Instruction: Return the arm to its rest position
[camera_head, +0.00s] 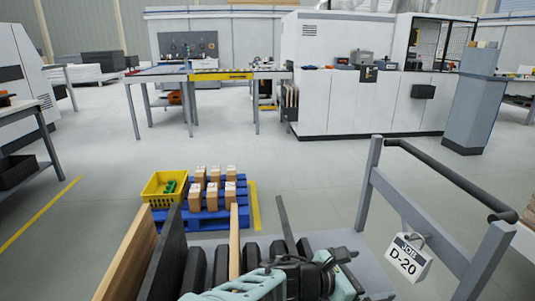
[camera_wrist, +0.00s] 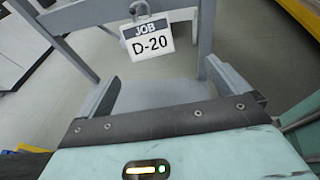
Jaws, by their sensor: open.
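My teal arm (camera_head: 250,285) is folded low at the bottom of the head view, above a grey cart with panels. My gripper (camera_wrist: 165,88) shows in the wrist view with its two grey fingers wide apart and nothing between them. The grey deck of the cart shows beyond the fingers. A white tag reading JOB D-20 (camera_wrist: 152,38) hangs on the cart frame ahead of the gripper; it also shows in the head view (camera_head: 408,258). In the head view the fingertips are hard to make out.
The cart's grey frame with a black handle (camera_head: 440,172) stands at the right. Wood and dark panels (camera_head: 165,262) stand upright at the left. Beyond are a blue pallet (camera_head: 185,221) with several cartons and a yellow basket (camera_head: 160,190). The floor towards the white machine (camera_head: 350,105) is clear.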

